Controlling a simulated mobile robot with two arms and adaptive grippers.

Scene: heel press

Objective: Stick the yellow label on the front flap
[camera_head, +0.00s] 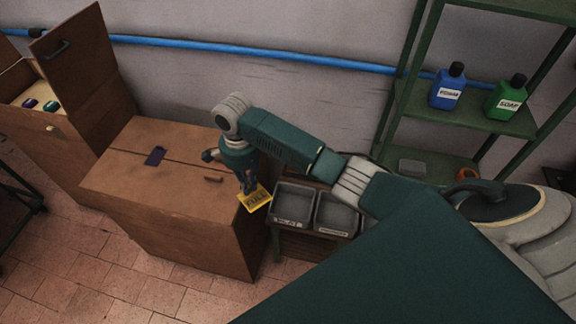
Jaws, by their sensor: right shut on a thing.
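The yellow label (257,197) shows at the right front corner of the closed brown box (150,215), with dark print on it. My right gripper (248,187) is shut on the yellow label and holds it near the box's top right edge. I cannot tell whether the label touches the box. The box top has two flaps with a seam between them. The front flap (150,183) is the nearer one and has a small brown handle on it. My left gripper is not in view.
Two grey trays (338,213) with labels stand on a low stand right of the box. A green shelf (405,122) holds blue and green bottles. An open wooden cabinet (75,120) stands at the left.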

